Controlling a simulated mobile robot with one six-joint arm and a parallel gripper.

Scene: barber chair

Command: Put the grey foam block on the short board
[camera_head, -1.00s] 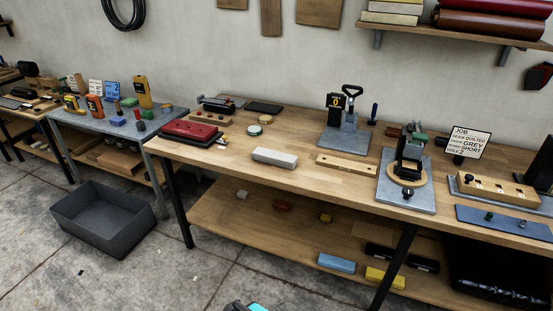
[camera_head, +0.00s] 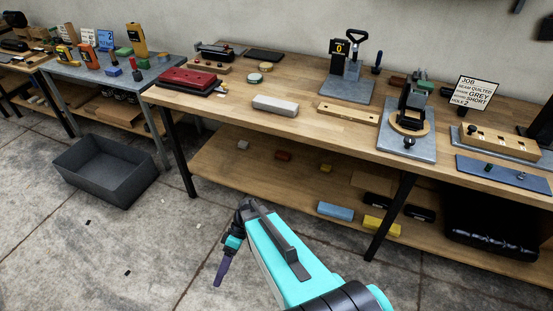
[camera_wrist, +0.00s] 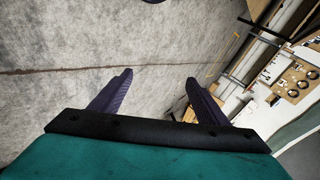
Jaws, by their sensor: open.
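The grey foam block (camera_head: 275,106) lies on the wooden bench top, left of the middle. A short wooden board (camera_head: 348,113) lies flat on the bench just right of the block, apart from it. My gripper (camera_head: 220,274) hangs over the concrete floor in front of the bench, well away from both. In the wrist view the two dark fingers (camera_wrist: 160,82) are spread with nothing between them. The block and the board cannot be made out in the wrist view.
A red pad (camera_head: 188,80) lies left of the block. A press (camera_head: 348,70) and a clamp fixture (camera_head: 408,120) stand on grey plates behind and right of the board. A job card (camera_head: 477,92) stands further right. A lower shelf (camera_head: 270,175) holds several coloured blocks. A grey bin (camera_head: 105,170) sits on the floor.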

